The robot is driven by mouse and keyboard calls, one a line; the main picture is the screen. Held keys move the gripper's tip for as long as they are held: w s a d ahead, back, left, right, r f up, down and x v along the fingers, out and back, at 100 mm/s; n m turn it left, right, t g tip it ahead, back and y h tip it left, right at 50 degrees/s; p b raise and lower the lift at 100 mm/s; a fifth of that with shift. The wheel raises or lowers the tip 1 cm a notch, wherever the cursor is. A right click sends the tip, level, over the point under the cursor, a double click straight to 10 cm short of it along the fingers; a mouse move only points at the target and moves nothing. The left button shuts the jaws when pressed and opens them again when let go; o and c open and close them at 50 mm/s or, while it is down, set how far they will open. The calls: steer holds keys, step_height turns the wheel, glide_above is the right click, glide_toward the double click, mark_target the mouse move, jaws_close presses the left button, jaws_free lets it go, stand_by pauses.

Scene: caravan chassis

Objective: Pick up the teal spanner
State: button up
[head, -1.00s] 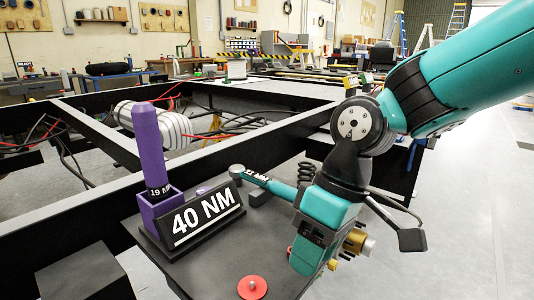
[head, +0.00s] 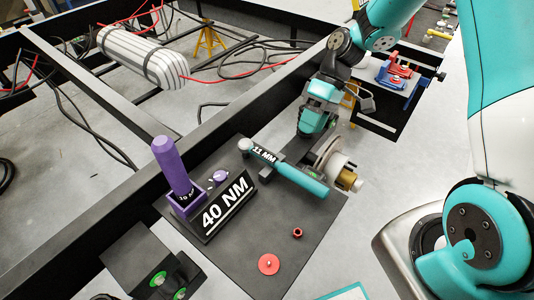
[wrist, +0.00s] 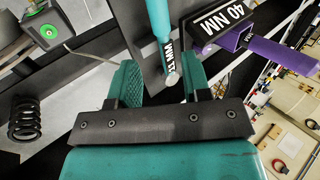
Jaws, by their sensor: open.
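The teal spanner (head: 300,177), marked 11 MM, lies across a dark support on the grey board in the head view. Its round end points left and its teal handle points right. My gripper (head: 303,134) is just behind the spanner, pointing down. In the wrist view, my gripper (wrist: 161,72) has its two teal fingers apart with nothing clasped. The spanner (wrist: 158,25) runs down from the top edge, and its round end shows in the gap between the fingers. I cannot tell the height between fingers and spanner.
A purple tool (head: 172,165) stands upright in a purple holder beside the 40 NM sign (head: 226,203). A metal disc with a brass part (head: 340,172) is close right of the spanner. A red disc (head: 268,264) lies on clear board in front. A black frame beam (head: 240,120) runs behind.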

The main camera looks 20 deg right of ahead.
mark_target(290, 173)
steer(key=x, duration=1.3)
steer(key=shift+a+f, duration=0.1)
steer(key=shift+f, duration=0.15)
steer(key=shift+c, duration=0.2)
jaws_close()
steer(key=shift+r, duration=0.1)
